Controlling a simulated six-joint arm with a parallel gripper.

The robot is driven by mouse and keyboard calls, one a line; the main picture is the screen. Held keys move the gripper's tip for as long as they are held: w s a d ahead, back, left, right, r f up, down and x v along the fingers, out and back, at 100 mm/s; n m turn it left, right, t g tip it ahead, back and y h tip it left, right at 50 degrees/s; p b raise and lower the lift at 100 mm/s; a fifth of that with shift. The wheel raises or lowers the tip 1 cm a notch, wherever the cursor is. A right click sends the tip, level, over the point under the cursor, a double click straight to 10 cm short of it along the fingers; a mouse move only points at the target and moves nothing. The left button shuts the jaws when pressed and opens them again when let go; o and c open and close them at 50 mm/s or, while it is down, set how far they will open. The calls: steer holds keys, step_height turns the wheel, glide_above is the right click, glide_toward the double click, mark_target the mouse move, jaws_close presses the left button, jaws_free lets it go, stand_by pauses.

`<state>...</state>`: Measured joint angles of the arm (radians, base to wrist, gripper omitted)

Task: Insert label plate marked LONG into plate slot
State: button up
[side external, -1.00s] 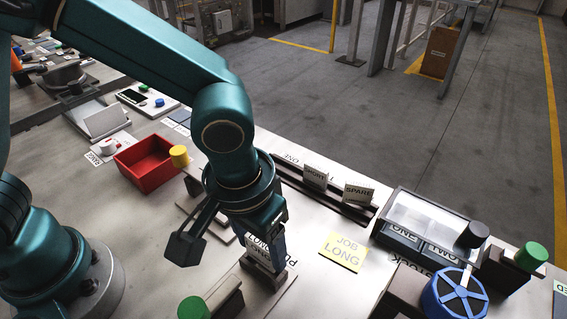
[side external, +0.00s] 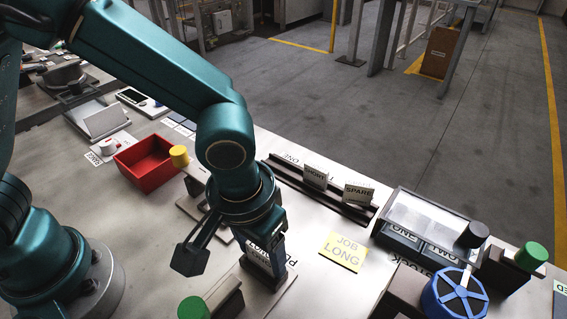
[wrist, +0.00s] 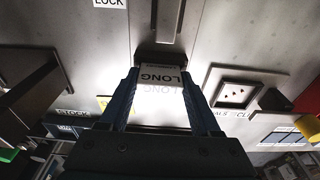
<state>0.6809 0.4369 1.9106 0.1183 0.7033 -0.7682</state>
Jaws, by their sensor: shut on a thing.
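My gripper (side external: 262,250) is shut on the white label plate (side external: 258,262), which is upright between its fingers in the side view. In the wrist view the plate reads LONG (wrist: 162,76), with the gripper fingers (wrist: 160,95) on either side of it. A dark base block (side external: 270,285) lies directly under the plate in the side view, beside lettering that begins PL. The plate's lower edge is at or close to this block. The slot opening is hidden, so I cannot tell whether the plate is inside it.
A dark rack (side external: 330,200) holds upright SHORT (side external: 316,177) and SPARE (side external: 358,193) plates. A yellow JOB LONG card (side external: 342,252) lies right of my gripper. A red bin (side external: 148,176) is at left. A green-capped fixture (side external: 193,308) stands in front, and a blue wheel (side external: 455,295) at right.

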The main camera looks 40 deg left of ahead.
mark_target(260, 251)
steer(key=shift+f, duration=0.3)
steer(key=o, duration=1.4)
steer(key=shift+s+r, duration=0.15)
steer(key=shift+r, duration=1.1)
steer(key=shift+s+r, duration=0.15)
steer(key=shift+r, duration=1.1)
